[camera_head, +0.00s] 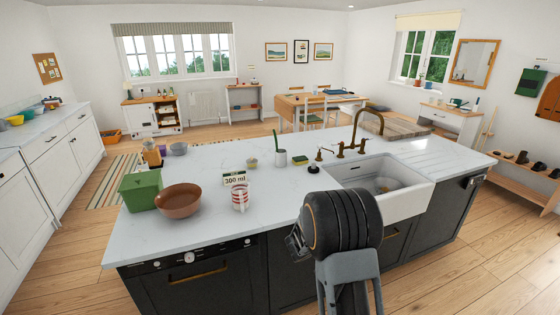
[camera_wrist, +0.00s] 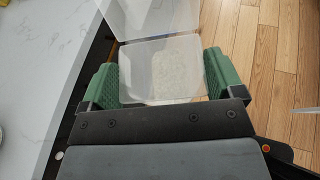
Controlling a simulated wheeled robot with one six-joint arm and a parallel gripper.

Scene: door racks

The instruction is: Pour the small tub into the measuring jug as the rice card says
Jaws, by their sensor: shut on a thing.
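My gripper (camera_wrist: 160,76) is shut on the small tub (camera_wrist: 134,66), a clear plastic box between its green finger pads in the wrist view. White grains, like rice, lie in the tub. A clear flap like an opened lid (camera_wrist: 150,18) stands at its far edge. In the head view part of the tub (camera_head: 297,241) shows left of my dark wrist, beside the island's front edge; my fingers are hidden there. The measuring jug (camera_head: 240,201), clear with red markings, stands upright on the island to the left, apart from my gripper. The rice card (camera_head: 234,178) behind it reads "300 ml".
A brown bowl (camera_head: 178,201) and a green bin (camera_head: 139,190) stand left of the jug. A white pot (camera_head: 280,158), a small jar (camera_head: 252,162) and a dark-green item (camera_head: 300,160) stand farther back. The sink (camera_head: 405,205) is at right. The worktop (camera_head: 270,222) right of the jug is clear.

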